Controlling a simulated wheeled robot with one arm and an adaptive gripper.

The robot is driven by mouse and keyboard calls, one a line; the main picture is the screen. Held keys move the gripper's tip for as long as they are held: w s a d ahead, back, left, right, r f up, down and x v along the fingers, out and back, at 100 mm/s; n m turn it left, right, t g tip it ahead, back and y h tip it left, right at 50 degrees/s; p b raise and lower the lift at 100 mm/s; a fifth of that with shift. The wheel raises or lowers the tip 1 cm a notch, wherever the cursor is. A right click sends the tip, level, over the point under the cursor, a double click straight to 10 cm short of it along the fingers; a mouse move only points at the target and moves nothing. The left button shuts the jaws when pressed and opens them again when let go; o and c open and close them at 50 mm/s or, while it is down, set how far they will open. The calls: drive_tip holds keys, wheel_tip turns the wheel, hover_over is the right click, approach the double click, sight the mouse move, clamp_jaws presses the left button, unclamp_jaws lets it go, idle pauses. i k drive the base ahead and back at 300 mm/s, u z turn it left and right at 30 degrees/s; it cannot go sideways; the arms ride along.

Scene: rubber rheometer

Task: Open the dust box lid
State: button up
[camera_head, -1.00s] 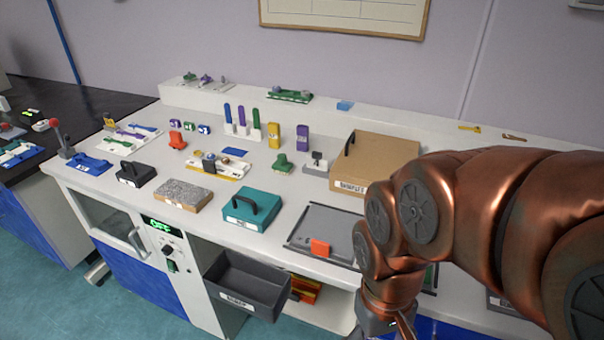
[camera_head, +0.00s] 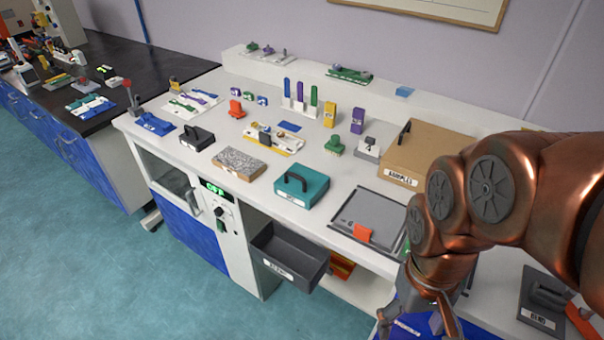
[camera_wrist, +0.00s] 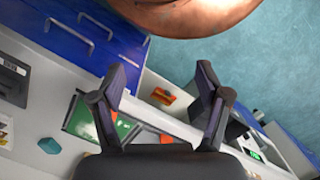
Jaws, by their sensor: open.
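A dark grey box with a flat lid and a raised handle (camera_head: 545,296) stands at the lower right of the head view. Its white front label is too small to read surely, but this looks like the dust box; its lid looks shut. A dark labelled item at the left edge of the wrist view (camera_wrist: 14,78) may be the same box. My gripper (camera_head: 418,322) is low at the bench's front edge, left of that box and apart from it. In the wrist view my gripper (camera_wrist: 164,85) has its fingers spread, with nothing between them.
A teal handled box (camera_head: 302,187), a brown box (camera_head: 425,158) and a grey tray plate with an orange tab (camera_head: 370,212) stand on the white bench. An open grey bin (camera_head: 288,258) juts out below the bench front. Floor in front (camera_head: 110,260) is clear.

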sight(303, 182)
drive_tip(key=u, duration=0.3)
drive_tip(key=k, duration=0.5)
drive_tip(key=u, duration=1.1)
drive_tip(key=i, duration=1)
drive_tip(key=z, duration=0.65)
